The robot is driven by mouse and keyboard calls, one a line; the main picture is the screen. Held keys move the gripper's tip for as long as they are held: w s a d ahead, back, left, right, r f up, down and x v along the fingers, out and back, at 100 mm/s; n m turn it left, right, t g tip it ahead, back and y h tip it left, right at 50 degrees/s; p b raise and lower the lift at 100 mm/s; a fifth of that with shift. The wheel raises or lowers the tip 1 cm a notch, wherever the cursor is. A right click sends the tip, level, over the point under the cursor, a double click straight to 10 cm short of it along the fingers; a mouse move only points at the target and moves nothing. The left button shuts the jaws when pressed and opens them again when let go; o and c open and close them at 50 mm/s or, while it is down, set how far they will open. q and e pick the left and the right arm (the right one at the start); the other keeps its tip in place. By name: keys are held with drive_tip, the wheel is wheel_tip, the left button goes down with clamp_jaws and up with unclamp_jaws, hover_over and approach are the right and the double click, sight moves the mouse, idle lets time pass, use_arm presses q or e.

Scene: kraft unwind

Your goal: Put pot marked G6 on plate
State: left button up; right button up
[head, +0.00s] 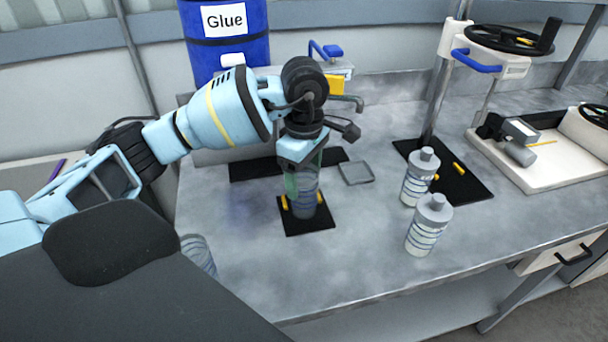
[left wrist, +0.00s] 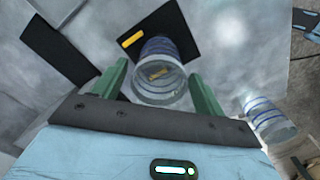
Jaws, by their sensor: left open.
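The pot (left wrist: 158,85) also shows in the left wrist view, on the black plate (left wrist: 182,36). I cannot read a G6 mark on any pot. My left gripper (head: 303,183) points down over this pot. Its green fingers are open, one on each side of the pot in the left wrist view (left wrist: 158,74). A second banded pot (head: 198,252) is partly hidden behind my body; it also shows in the left wrist view (left wrist: 268,120).
Two capped bottles (head: 420,178) (head: 429,225) stand on the right, near a larger black mat (head: 468,190). A grey square frame (head: 356,173) lies behind the plate. A blue Glue drum (head: 227,50) stands at the back. The front middle of the bench is clear.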

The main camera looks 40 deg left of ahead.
use_arm(q)
wheel_tip(320, 180, up, 12)
drive_tip(key=p, duration=0.1)
drive_tip(key=shift+f, duration=0.2)
drive_tip(key=shift+c, duration=0.3)
idle(0.9)
